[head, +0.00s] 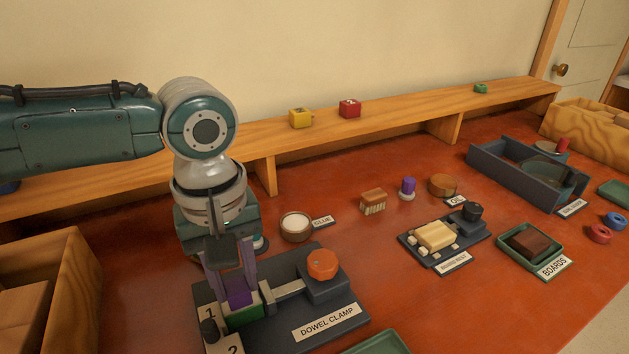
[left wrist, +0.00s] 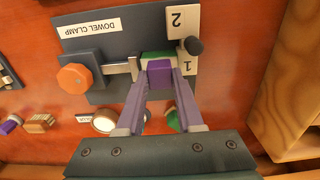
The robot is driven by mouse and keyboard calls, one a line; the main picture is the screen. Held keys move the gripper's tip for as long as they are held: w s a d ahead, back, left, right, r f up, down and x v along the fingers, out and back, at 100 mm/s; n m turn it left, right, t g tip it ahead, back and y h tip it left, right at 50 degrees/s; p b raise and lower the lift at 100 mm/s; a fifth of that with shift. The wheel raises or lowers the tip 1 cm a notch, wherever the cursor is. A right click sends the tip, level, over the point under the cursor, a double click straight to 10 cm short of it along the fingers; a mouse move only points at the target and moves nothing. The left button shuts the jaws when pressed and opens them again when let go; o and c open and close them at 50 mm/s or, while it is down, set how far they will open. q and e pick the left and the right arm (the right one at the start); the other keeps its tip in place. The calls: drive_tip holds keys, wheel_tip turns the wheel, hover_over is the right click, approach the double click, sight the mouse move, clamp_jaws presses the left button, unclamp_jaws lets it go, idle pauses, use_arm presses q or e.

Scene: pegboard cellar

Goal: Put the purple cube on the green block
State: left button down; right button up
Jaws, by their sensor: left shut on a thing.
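The purple cube (head: 238,294) is between the fingers of my left gripper (head: 239,286), which is shut on it and points down. The cube also shows in the left wrist view (left wrist: 159,72), between the fingertips. The green block (head: 243,317) is in the dowel clamp, directly under the cube; its edge shows past the cube in the left wrist view (left wrist: 157,55). The cube appears to be on or just above the block; I cannot tell whether they touch. My right gripper is in neither view.
The dowel clamp (head: 300,338) has an orange knob (head: 322,264) and a dark knob (head: 209,330) close to my fingers. A glue bowl (head: 296,228) stands behind it. A wooden crate (head: 75,285) is at left. A shelf (head: 390,118) runs along the wall.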

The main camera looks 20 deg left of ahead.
use_arm(q)
drive_tip(key=shift+c, duration=0.3)
unclamp_jaws()
idle(0.3)
wheel_tip(320, 180, up, 6)
drive_tip(key=p, duration=0.8)
drive_tip(key=shift+s+d, duration=0.1)
idle(0.5)
